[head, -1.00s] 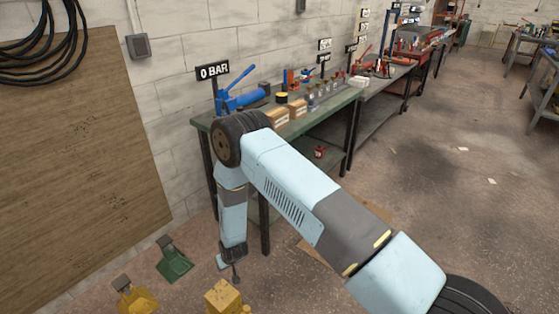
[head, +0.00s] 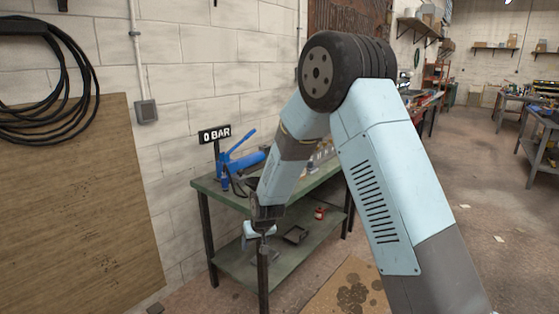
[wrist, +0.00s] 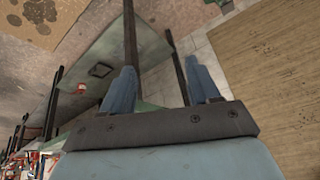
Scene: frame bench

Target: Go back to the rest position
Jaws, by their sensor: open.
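My gripper (head: 262,240) hangs from my raised, folded arm in the head view, in front of the left end of the green workbench (head: 225,196). It points down and its fingers are small and partly unclear there. In the wrist view my gripper (wrist: 160,92) shows two blue fingers spread wide apart with nothing between them. A dark bench leg (wrist: 130,45) shows beyond the fingers, near the gap.
A blue hand pump (head: 236,165) and a "0 BAR" sign (head: 214,134) stand on the bench. A red item (head: 320,213) and a dark tray (head: 296,235) sit on its lower shelf. A wooden board (head: 70,200) leans at left.

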